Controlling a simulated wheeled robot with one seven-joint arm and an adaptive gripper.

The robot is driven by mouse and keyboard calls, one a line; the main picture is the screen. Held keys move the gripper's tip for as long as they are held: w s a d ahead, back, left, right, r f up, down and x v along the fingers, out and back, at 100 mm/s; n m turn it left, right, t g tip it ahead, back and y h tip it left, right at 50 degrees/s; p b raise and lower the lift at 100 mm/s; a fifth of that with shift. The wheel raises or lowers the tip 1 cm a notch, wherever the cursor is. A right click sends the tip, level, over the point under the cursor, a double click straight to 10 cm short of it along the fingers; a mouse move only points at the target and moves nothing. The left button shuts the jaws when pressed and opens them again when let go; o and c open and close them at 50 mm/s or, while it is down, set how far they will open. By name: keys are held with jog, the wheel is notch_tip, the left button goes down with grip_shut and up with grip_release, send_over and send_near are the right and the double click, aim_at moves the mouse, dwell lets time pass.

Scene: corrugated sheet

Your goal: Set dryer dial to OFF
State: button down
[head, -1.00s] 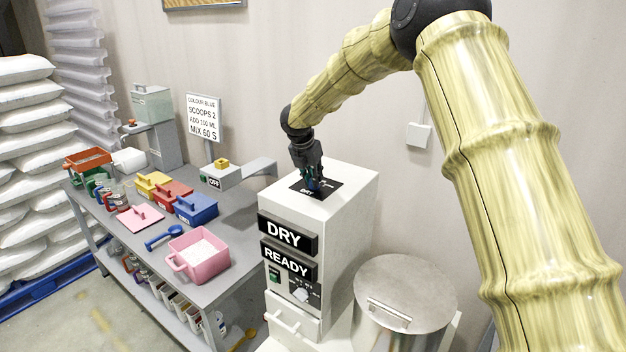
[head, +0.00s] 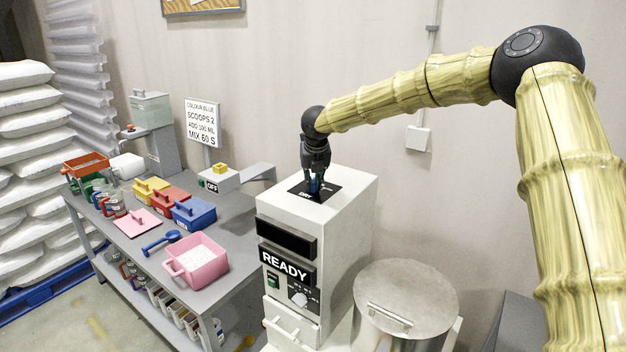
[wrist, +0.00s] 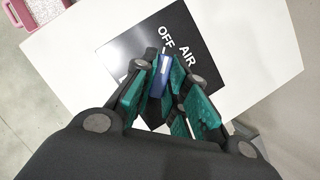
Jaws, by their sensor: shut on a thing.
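The white dryer cabinet (head: 338,215) stands right of the bench, with a black dial plate (head: 301,190) on top. In the wrist view the plate (wrist: 122,48) reads OFF and AIR, with a third label mostly hidden. The blue dial (wrist: 162,72) sits between the green pads of my gripper (wrist: 163,90), which is shut on it. The dial's visible end points toward the OFF label. In the head view my gripper (head: 315,186) reaches down onto the plate. On the dryer front, the upper sign (head: 286,239) is dark and the lower sign (head: 286,265) reads READY.
A lidded metal drum (head: 405,295) stands right of the dryer. The grey bench (head: 125,232) at left holds a pink tub (head: 197,262), coloured boxes and a blue scoop (head: 160,243). White sacks (head: 25,160) are stacked at far left.

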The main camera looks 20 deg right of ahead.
jog(key=shift+d+f+n, duration=0.1)
jog(key=shift+n, duration=0.2)
jog(key=c, duration=1.4)
grip_release()
jog(key=shift+w, duration=0.15)
jog(key=shift+c, duration=0.2)
jog(key=shift+r, duration=0.3)
jog(key=v, duration=1.1)
jog(key=shift+d+r, duration=0.15)
jog(key=shift+d, duration=0.1)
